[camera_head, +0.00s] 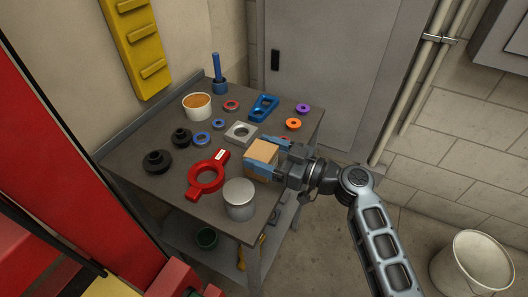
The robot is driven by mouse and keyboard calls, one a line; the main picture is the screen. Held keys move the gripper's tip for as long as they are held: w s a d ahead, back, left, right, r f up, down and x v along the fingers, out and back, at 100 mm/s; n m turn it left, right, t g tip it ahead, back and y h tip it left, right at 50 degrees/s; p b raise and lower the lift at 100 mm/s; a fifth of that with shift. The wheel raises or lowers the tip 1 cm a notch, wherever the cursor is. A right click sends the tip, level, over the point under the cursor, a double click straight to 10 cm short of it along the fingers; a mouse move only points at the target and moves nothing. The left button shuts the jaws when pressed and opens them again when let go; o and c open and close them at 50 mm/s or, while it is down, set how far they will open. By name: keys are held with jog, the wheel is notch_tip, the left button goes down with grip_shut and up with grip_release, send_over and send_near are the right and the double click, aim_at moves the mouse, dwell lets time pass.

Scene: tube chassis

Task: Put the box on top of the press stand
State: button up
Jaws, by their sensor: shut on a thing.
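No part is plainly marked as the press stand. A large red structure (65,130) fills the left edge, with red and yellow parts at the bottom left, and may belong to the press.
The table (135,163) also holds a red ring with two handles (194,186), a grey cylinder (239,203), a square plate with a hole (241,132), black knobs (157,162), a white cup (197,106), and a blue post (217,68). A white bucket (470,268) stands on the floor at right.

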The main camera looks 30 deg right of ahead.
jog(key=shift+f, duration=0.15)
jog(key=o, duration=1.3)
jog(key=shift+r, duration=0.2)
jog(key=shift+s+d+f, duration=0.1)
jog(key=shift+s+d, duration=0.1)
jog(key=shift+s, duration=0.05)
jog(key=b+v, duration=0.3)
jog(key=v, duration=0.8)
jog(key=shift+s+d, duration=0.1)
jog(key=shift+s, duration=0.1)
